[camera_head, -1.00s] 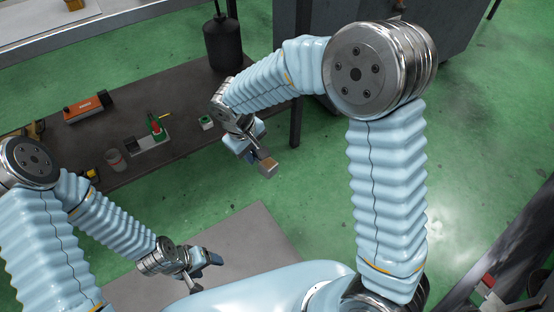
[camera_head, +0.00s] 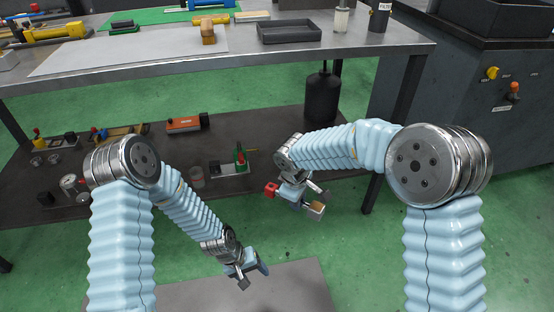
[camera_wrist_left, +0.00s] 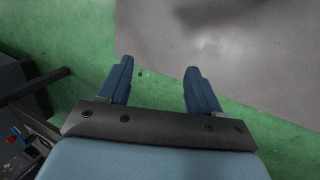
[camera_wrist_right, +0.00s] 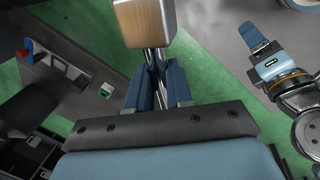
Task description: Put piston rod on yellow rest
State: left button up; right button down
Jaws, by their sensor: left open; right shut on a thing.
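My right gripper (camera_head: 300,194) is shut on a bright metal rod (camera_wrist_right: 155,62), which I take for the piston rod. The rod carries a tan-faced block (camera_wrist_right: 144,22) at its end, and this block (camera_head: 316,210) also shows in the head view. The rod is held in the air over the floor, in front of the lower shelf. My left gripper (camera_head: 253,274) is open and empty, low over a grey floor plate. Yellow bar-like parts (camera_head: 212,19) lie on the workbench top behind a brown block (camera_head: 208,33); I cannot tell which yellow part is the rest.
The workbench (camera_head: 130,62) has free room on its pale front sheet. A black tray (camera_head: 288,32) stands on it. The lower shelf (camera_head: 130,160) holds an orange box (camera_head: 184,124), a green-and-red part (camera_head: 240,158) and a dark canister (camera_head: 321,97). A dark cabinet (camera_head: 470,100) stands at right.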

pick_arm(q)
jog(key=w+r+n, duration=0.4)
jog(key=w+r, duration=1)
jog(key=w, duration=0.4)
jog(key=w+d+r+n+g, duration=0.1)
jog(key=d+r+n+g, duration=0.1)
jog(key=r, duration=0.7)
jog(key=d+r+n+g, duration=0.1)
jog(key=r+n+g, duration=0.1)
jog(key=r, duration=0.8)
jog(key=shift+y, duration=0.4)
jog(key=x, duration=1.2)
jog(key=shift+w, duration=0.4)
jog(key=c, duration=1.1)
grip_shut()
pick_arm(e)
jog(key=c, duration=0.9)
grip_release()
jog(key=shift+c, duration=0.2)
